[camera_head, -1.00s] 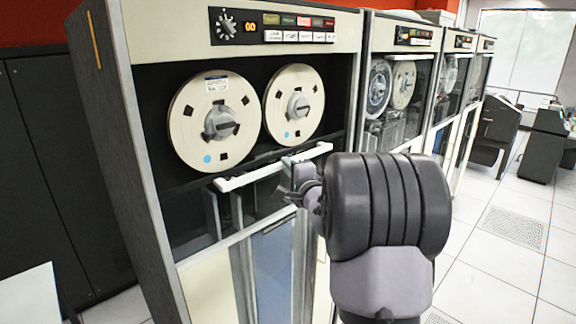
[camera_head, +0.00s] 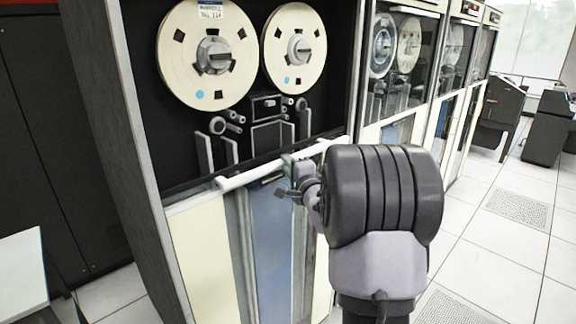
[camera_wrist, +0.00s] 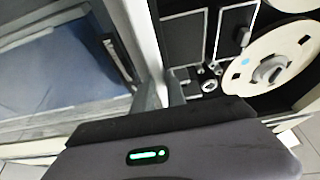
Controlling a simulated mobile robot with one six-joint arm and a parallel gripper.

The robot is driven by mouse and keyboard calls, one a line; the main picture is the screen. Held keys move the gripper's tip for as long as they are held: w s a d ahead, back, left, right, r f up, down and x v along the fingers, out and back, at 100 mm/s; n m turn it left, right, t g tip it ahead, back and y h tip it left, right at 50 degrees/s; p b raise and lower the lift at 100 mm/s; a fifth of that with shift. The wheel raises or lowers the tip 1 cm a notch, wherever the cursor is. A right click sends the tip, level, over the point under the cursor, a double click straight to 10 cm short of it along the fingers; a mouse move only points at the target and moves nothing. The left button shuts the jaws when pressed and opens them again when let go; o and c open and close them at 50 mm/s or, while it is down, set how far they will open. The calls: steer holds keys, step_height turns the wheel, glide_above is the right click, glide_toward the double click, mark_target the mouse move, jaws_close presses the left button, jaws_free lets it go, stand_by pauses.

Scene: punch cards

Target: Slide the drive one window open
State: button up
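Tape drive one (camera_head: 225,215) is the nearest tall cabinet, with two cream reels in its upper bay. Its window's white handle bar (camera_head: 236,178) lies across the bottom of that bay, just above the cream and blue lower panels. The reels and the parts under them show clearly above the bar. My gripper (camera_head: 293,168) is at the bar's right half and appears shut on it. In the wrist view, the white bar (camera_wrist: 143,38) runs up from between my two fingertips (camera_wrist: 161,92). The exact finger contact is partly hidden by my wrist.
More tape drives (camera_head: 405,75) stand in a row to the right. A white surface (camera_head: 22,270) is at the lower left, beside dark cabinets (camera_head: 55,150). Dark consoles (camera_head: 548,130) stand at the far right. The tiled floor (camera_head: 480,245) on the right is clear.

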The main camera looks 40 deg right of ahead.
steer(key=o, duration=0.4)
steer(key=p+v, duration=0.2)
steer(key=v, duration=1.5)
steer(key=shift+s, duration=0.15)
steer(key=shift+a+r, duration=0.1)
steer(key=shift+r, duration=0.05)
steer(key=s+a+n+g+y, duration=0.15)
steer(key=a+n+g, duration=0.55)
steer(key=a, duration=0.7)
steer(key=s+a+f+n+g+y, duration=0.2)
steer(key=s+a+n, duration=0.3)
steer(key=a, duration=0.5)
steer(key=s+a+f+n+g+y, duration=0.2)
steer(key=s+a+n+y, duration=0.2)
steer(key=s+a, duration=0.5)
steer(key=shift+s+a+n, duration=0.35)
steer(key=shift+s+n, duration=0.25)
